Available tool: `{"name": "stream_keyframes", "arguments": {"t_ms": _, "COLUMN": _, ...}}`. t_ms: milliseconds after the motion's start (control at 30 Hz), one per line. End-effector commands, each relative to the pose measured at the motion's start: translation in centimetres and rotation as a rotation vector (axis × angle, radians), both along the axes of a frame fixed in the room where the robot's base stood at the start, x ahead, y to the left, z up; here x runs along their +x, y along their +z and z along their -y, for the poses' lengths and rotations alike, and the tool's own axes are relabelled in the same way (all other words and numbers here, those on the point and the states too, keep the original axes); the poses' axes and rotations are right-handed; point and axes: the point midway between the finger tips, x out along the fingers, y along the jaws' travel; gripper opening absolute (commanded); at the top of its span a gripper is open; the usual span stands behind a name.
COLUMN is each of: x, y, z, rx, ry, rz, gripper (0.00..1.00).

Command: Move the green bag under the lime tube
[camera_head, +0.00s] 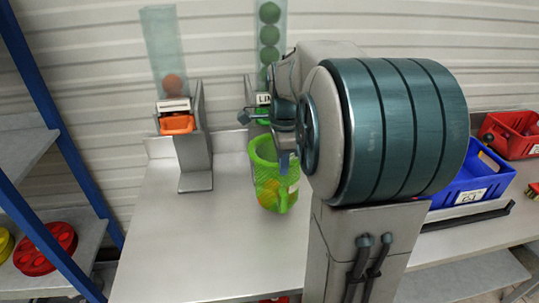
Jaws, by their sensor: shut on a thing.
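The green net bag (268,190) hangs upright with its open rim upward, and something orange-yellow shows inside it low down. My gripper (285,158) is shut on the bag's rim at its right side; my wrist hides part of the grip. The lime tube (269,40) is clear, holds several green balls and stands behind my gripper. Its label (264,99), partly hidden, reads "LI", with a green outlet (262,116) below it. In the picture the bag is just below this outlet. Whether it is directly under it in depth, I cannot tell.
Another clear tube (163,40) with an orange ball stands left on a grey stand (197,150) with an orange outlet (177,124). Blue (480,180) and red (512,134) bins stand right. The table (165,240) is bare at front left. A blue-framed shelf is far left.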

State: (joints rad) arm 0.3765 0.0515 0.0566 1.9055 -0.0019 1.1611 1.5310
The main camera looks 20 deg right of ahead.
Motion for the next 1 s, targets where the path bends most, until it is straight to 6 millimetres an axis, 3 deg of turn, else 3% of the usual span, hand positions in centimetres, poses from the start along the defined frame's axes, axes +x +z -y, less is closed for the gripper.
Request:
{"name": "stream_keyframes", "arguments": {"t_ms": 333, "x": 2.4, "y": 0.1, "z": 0.7, "rx": 0.000, "ry": -0.001, "rz": 0.001, "gripper": 0.00}}
{"name": "stream_keyframes", "arguments": {"t_ms": 600, "x": 2.2, "y": -3.0, "z": 0.6, "rx": 0.001, "ry": -0.001, "rz": -0.001, "gripper": 0.00}}
{"name": "stream_keyframes", "arguments": {"t_ms": 1000, "x": 2.2, "y": -3.8, "z": 0.6, "rx": 0.000, "ry": -0.001, "rz": 0.001, "gripper": 0.00}}
